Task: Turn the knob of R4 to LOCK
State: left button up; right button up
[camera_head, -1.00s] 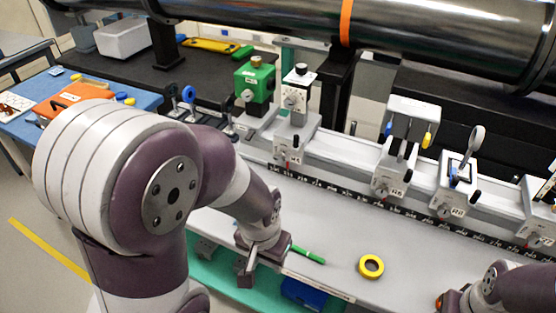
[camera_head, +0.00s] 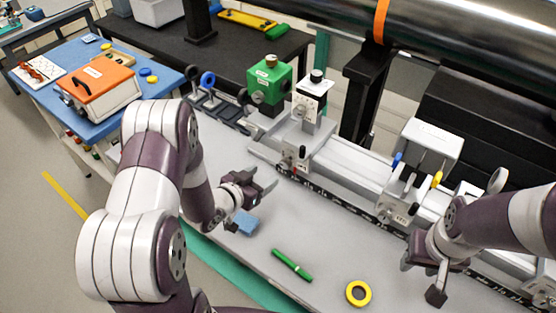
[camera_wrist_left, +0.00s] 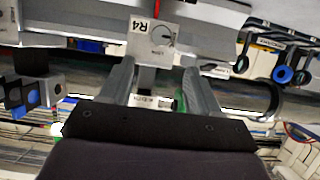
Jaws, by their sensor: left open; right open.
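R4 is a grey carriage (camera_head: 294,158) on the rail, with a small black handle sticking up at its front. In the left wrist view its face carries the label R4 (camera_wrist_left: 140,27) and a round knob (camera_wrist_left: 164,36). My right gripper (camera_head: 421,278) is open at the right, by the rail's front.
A green block (camera_head: 268,84) and a white-faced stage (camera_head: 308,104) stand behind R4. Another carriage (camera_head: 397,205) is further right. A green pen (camera_head: 292,264), yellow ring (camera_head: 358,293) and blue block (camera_head: 244,222) lie on the bench. A large metal pipe (camera_head: 460,50) crosses above.

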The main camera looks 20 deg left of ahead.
aim_at(284, 163)
pick_arm(q)
jog(key=p+x, duration=0.1)
jog(key=x, duration=1)
jog(key=shift+f, duration=0.15)
jog(key=shift+c, duration=0.3)
jog(key=c, duration=1)
